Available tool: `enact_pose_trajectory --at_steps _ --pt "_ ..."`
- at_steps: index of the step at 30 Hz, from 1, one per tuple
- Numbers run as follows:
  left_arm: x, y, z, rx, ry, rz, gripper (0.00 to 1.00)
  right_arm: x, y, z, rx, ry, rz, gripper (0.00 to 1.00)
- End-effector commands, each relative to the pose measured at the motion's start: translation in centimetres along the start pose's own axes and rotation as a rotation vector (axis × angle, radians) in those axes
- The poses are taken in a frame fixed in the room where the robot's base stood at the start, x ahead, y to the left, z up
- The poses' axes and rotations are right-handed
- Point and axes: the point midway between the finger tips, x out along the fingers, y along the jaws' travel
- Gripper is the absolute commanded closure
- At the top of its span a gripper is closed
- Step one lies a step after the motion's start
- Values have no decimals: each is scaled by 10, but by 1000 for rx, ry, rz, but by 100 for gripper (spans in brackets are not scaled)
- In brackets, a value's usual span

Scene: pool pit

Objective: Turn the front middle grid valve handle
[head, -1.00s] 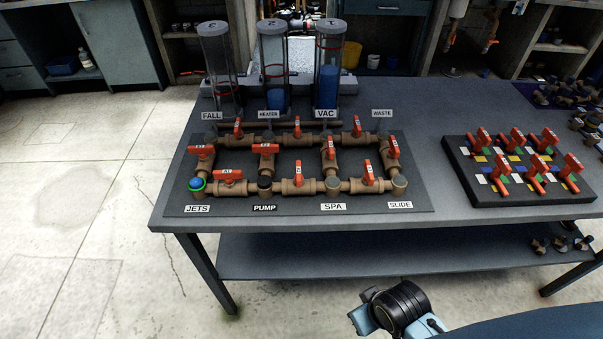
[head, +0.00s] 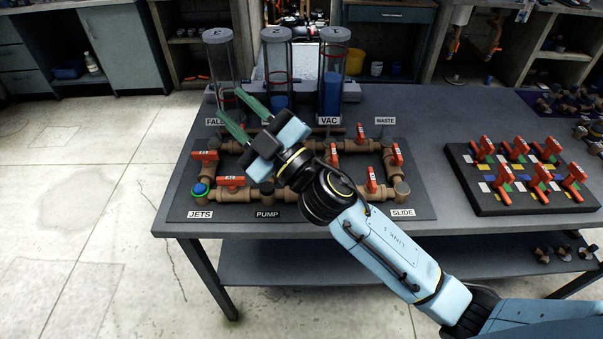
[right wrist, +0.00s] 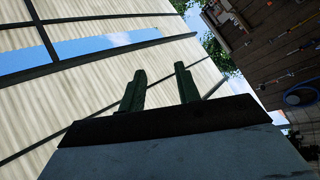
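The pipe grid lies on a dark board (head: 190,212) on the table, with red valve handles. The front left handle (head: 231,181) and front right handle (head: 371,180) show in the head view. The front middle handle is hidden behind my right arm. My right gripper (head: 228,102) is open and empty, its two green fingers apart, above the back left part of the grid near the FALL label. In the right wrist view its fingers (right wrist: 160,82) point up at the roof with nothing between them. My left gripper is not in view.
Three clear cylinders stand behind the grid; the left one (head: 222,75) is close to my right fingers. A dark board (head: 470,202) with several red handles lies at the right. The table between the boards (head: 430,165) is clear.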

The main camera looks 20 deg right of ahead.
Motion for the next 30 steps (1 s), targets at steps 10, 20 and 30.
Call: enact_pose_trajectory --at_steps 10,20,30 --pt "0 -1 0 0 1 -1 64 16 -112 -34 -500 579 -836 67" --pt "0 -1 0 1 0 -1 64 -39 -50 106 -881 251 -1798 67" --pt "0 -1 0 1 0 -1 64 -63 34 147 -940 -139 -2115 67"
